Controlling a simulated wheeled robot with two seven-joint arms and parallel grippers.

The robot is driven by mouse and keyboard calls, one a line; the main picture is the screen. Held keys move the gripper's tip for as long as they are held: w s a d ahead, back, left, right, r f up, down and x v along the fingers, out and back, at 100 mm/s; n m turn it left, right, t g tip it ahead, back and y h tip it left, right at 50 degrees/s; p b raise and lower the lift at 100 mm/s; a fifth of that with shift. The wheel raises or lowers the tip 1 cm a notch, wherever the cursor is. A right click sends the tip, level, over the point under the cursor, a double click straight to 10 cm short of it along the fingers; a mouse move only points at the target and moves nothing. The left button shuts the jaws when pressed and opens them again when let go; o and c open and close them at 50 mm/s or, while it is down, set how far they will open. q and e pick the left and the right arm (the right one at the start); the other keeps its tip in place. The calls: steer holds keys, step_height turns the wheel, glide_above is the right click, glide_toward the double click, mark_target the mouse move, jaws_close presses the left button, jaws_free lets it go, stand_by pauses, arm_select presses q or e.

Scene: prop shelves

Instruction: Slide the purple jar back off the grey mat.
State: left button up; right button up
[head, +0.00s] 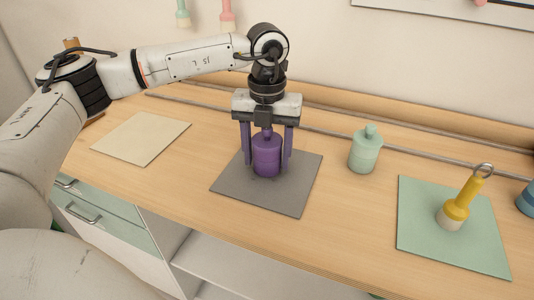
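The purple jar (267,156) stands upright on the grey mat (267,200), toward its back half. My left gripper (267,160) reaches down over the jar from above, with one purple finger on each side of it. The fingers look spread, with a gap showing between the left finger and the jar; the gap on the right is narrower. The jar's top knob lies between the fingers, below the palm. My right gripper is out of view.
A mint jar (363,153) stands right of the mat. A yellow-handled tool with a ring (459,203) stands on a green mat (420,232). A cream mat (140,138) lies empty at left. A grey rail (330,133) runs along the back. A blue object (527,200) sits at the right edge.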

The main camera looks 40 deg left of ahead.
arm_select(q)
steer(key=shift+o, duration=1.4)
steer(key=shift+r, duration=0.15)
